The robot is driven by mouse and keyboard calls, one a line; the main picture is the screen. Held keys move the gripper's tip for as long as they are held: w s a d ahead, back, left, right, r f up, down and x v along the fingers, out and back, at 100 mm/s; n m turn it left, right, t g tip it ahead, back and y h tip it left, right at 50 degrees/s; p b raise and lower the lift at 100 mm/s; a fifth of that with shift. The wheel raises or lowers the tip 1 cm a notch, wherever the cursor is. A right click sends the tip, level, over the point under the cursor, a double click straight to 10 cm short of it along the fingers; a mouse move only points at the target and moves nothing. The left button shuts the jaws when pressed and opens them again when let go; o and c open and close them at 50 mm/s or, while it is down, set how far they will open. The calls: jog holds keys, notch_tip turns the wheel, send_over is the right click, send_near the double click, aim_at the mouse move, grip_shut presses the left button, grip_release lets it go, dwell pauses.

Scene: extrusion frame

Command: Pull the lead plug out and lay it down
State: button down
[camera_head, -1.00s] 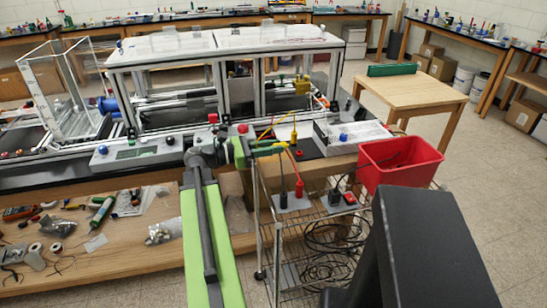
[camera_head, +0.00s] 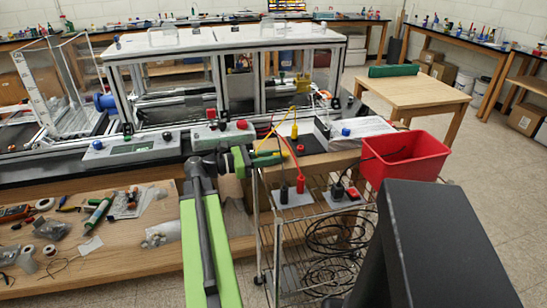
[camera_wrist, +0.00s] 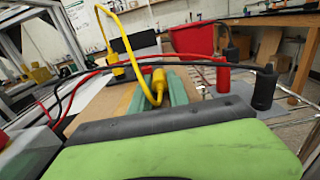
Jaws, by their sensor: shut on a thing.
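My gripper (camera_head: 270,156) is shut on a yellow lead plug, which lies between its green fingers. The held yellow plug (camera_wrist: 158,80) shows in the wrist view, clear of any socket that I can see. Its yellow cable (camera_wrist: 103,12) loops up and over to a second yellow plug (camera_wrist: 118,65), which stands upright on the bench side. That upright yellow plug also shows in the head view (camera_head: 294,131), just beyond my gripper. A red plug (camera_head: 300,185) and a black plug (camera_head: 284,192) stand on a grey plate on the wire cart below.
Grey instrument boxes (camera_head: 131,149) sit along the bench edge to the left. Red and black cables (camera_wrist: 195,57) cross just beyond my fingers. A wooden table (camera_head: 415,92) stands behind.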

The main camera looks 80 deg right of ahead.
jog(key=c, duration=1.2)
grip_release()
jog(key=shift+o, duration=0.2)
jog(key=v, duration=1.7)
jog(key=shift+w, duration=0.2)
jog(key=shift+a+r, duration=0.1)
